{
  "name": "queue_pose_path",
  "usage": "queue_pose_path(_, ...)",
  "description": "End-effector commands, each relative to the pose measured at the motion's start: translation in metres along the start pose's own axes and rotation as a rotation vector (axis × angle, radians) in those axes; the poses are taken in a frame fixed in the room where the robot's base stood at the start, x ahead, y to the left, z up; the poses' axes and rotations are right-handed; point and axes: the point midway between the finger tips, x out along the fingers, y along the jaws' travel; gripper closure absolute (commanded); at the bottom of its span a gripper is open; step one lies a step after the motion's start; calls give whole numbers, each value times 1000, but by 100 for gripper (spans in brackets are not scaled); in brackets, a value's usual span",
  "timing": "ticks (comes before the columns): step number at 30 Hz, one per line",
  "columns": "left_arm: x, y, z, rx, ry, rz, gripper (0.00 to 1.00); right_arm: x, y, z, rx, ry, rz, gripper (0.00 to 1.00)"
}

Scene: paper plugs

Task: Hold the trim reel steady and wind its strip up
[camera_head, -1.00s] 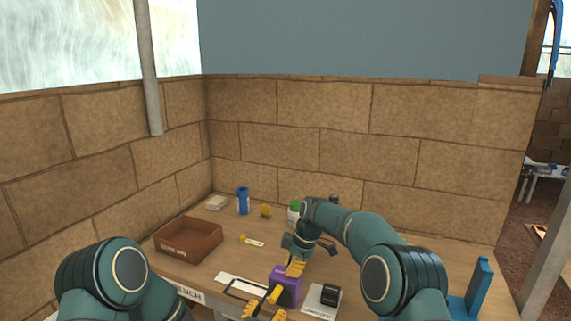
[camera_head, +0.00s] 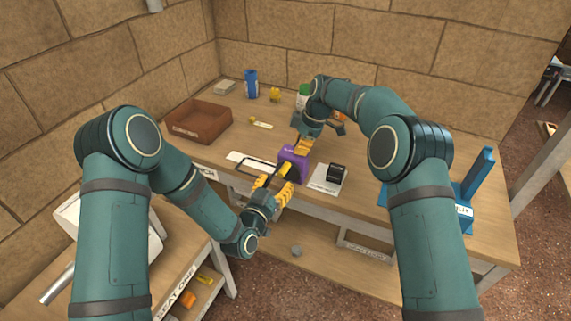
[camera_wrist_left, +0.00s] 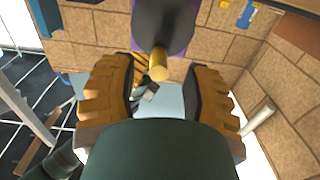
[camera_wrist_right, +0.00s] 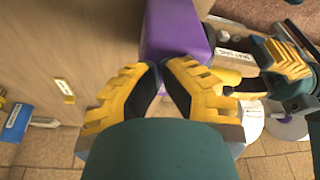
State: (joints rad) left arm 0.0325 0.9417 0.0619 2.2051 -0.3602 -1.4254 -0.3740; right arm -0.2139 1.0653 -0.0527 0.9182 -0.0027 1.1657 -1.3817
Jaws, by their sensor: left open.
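The purple trim reel (camera_head: 293,163) stands near the table's front edge. In the left wrist view its dark disc (camera_wrist_left: 163,22) faces me with a yellow knob (camera_wrist_left: 158,66) sticking out. My left gripper (camera_head: 273,182) is open in front of the reel. In its wrist view the fingers (camera_wrist_left: 160,92) stand apart on both sides below the knob. My right gripper (camera_head: 303,147) is at the reel's top. In its wrist view the fingertips (camera_wrist_right: 160,66) nearly meet at the purple body (camera_wrist_right: 176,32); whether they pinch a thin part is hidden. The strip is not clearly distinguishable.
A white sheet (camera_head: 245,158) lies left of the reel, a black block (camera_head: 337,174) on a white card to its right. A brown tray (camera_head: 198,122), blue cylinder (camera_head: 251,84) and yellow piece (camera_head: 275,95) stand behind. A blue stand (camera_head: 478,180) is at the right.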

Motion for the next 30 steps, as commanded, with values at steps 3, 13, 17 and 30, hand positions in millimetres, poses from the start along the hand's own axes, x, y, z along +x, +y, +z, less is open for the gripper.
queue_pose_path(3, 0, 0, 1, 0, 0, 0, 52, 8, -3, 4, 3, -7, -15, 100)
queue_pose_path(13, 4, 0, -1, 0, 1, 0, 52, 8, -3, 4, 3, -7, -15, 100)
queue_pose_path(17, 12, 0, -2, 1, 1, 1, 52, 8, -3, 4, 3, -7, -15, 100)
queue_pose_path(30, 35, 0, -8, 1, 0, 0, 52, 8, -3, 4, 3, -7, -15, 100)
